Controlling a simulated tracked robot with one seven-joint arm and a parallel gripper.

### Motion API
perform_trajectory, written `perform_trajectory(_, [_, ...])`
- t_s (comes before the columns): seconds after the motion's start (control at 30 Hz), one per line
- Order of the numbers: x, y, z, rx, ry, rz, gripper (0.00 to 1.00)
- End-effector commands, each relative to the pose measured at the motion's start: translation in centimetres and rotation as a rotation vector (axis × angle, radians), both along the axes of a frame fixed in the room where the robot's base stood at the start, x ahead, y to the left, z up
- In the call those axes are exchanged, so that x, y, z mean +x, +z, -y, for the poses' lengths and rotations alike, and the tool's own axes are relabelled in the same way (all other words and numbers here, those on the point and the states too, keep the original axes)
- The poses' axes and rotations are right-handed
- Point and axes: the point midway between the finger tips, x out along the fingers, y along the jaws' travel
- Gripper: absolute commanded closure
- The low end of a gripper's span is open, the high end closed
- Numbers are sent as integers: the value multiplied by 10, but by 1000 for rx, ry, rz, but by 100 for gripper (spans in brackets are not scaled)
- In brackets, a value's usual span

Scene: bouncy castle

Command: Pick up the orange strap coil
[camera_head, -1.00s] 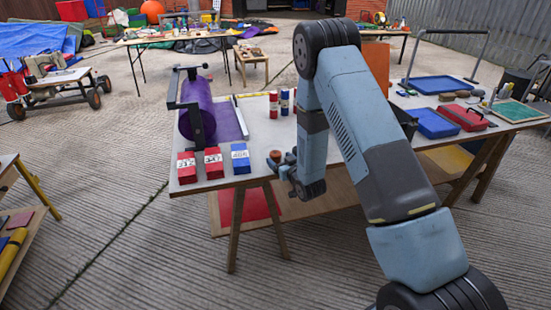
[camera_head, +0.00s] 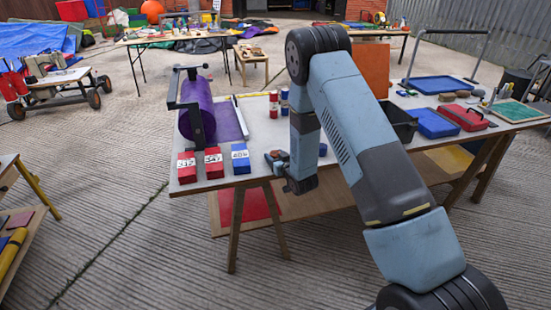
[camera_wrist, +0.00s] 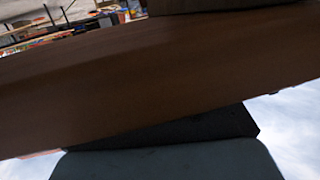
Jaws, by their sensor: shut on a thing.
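The orange strap coil (camera_wrist: 150,75) fills most of the wrist view as a broad, shaded brown-orange band, very close to the camera. In the head view a small orange-brown bit of it (camera_head: 277,155) shows at the tip of my gripper (camera_head: 280,161). My gripper is shut on it, at the near edge of the wooden worktable (camera_head: 250,166). A dark finger (camera_wrist: 200,128) lies against the band in the wrist view. The other finger and most of the coil's shape are hidden.
Left of my gripper stand a blue block (camera_head: 240,159), two red blocks (camera_head: 213,164) and a purple roll (camera_head: 199,112) on a dark stand. Red and blue cylinders (camera_head: 273,104) stand behind. A black bin (camera_head: 399,121) and blue tray (camera_head: 438,123) lie right of my arm.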

Motion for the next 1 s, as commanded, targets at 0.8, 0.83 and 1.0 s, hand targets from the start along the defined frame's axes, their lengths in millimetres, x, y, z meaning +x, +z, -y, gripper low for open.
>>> perform_trajectory(0.8, [-5, 40, 5, 1, -1, 2, 77])
perform_trajectory(0.83, [-8, 45, 8, 0, -2, 1, 77])
perform_trajectory(1.0, [-28, 76, 24, 1, -1, 3, 77])
